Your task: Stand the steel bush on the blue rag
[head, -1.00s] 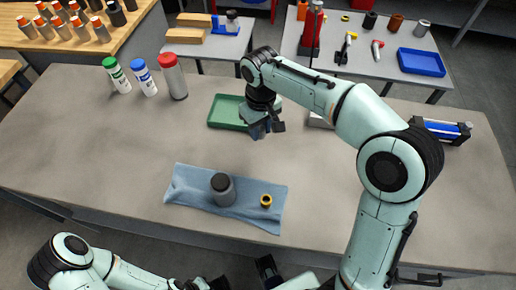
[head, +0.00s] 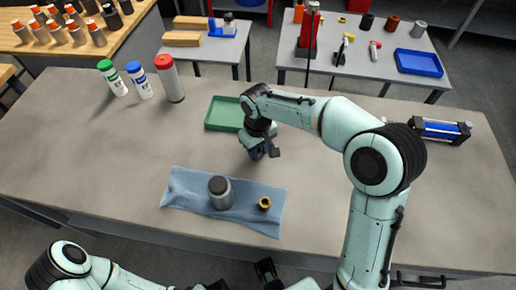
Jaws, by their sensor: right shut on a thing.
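The blue rag (head: 185,190) lies flat near the front edge of the grey bench. A grey cylinder with a dark top (head: 220,193) stands upright on its middle, and a small yellow ring with a dark centre (head: 265,203) is on its right part. My right gripper (head: 257,153) points down behind the rag, in front of the green tray. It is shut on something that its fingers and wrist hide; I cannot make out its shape. I cannot pick out the steel bush with certainty. My left arm is low at the bottom left; its jaws are not clear.
The green tray (head: 222,112) is just behind my right gripper. Three capped bottles (head: 140,82) stand at the back left. A blue-and-silver cylinder unit (head: 440,130) lies at the right. The rag's left end and the bench left of it are clear.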

